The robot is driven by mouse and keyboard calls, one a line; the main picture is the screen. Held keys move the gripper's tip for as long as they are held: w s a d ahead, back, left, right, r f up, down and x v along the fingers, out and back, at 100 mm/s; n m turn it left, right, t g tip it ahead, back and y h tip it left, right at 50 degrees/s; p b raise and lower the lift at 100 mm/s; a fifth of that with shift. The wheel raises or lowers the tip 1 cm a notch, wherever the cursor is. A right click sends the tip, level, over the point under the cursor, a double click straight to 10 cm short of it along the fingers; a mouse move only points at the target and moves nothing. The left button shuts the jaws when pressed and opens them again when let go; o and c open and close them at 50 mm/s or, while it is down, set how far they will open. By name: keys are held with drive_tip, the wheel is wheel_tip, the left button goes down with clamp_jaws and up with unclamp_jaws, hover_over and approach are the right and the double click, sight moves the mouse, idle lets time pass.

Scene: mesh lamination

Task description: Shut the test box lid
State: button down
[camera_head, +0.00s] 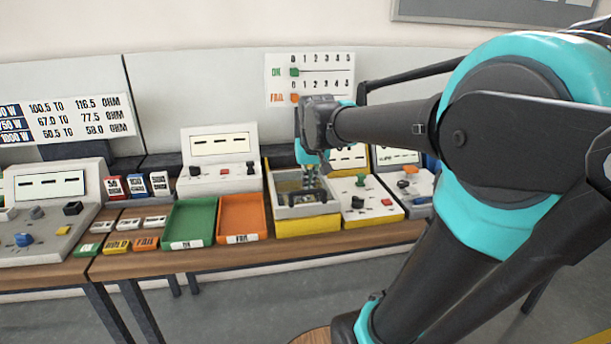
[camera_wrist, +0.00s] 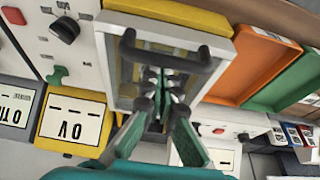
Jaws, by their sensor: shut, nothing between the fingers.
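The test box (camera_head: 305,226) stands on the bench, with a yellow base and a grey upper part. Its lid (camera_head: 283,211) is a grey frame around a window, with a black handle (camera_head: 302,196) along the near edge. The lid lies over the box, flat or nearly so; I cannot tell whether it is fully shut. In the wrist view the lid frame (camera_wrist: 113,70) and the handle (camera_wrist: 205,58) show close up. My gripper (camera_head: 310,183) is shut and empty, pointing down over the lid just behind the handle. Its fingertips (camera_wrist: 161,80) hide part of the window; contact is unclear.
An orange tray (camera_head: 241,217) and a green tray (camera_head: 189,222) stand left of the box. A white tester with knobs (camera_head: 371,207) stands close on its right. A meter (camera_head: 219,178) and a slider board (camera_head: 310,79) are behind. The bench front edge (camera_head: 170,259) is clear.

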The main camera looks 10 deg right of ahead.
drive_tip(key=shift+s, duration=0.75)
drive_tip(key=shift+f, duration=0.1)
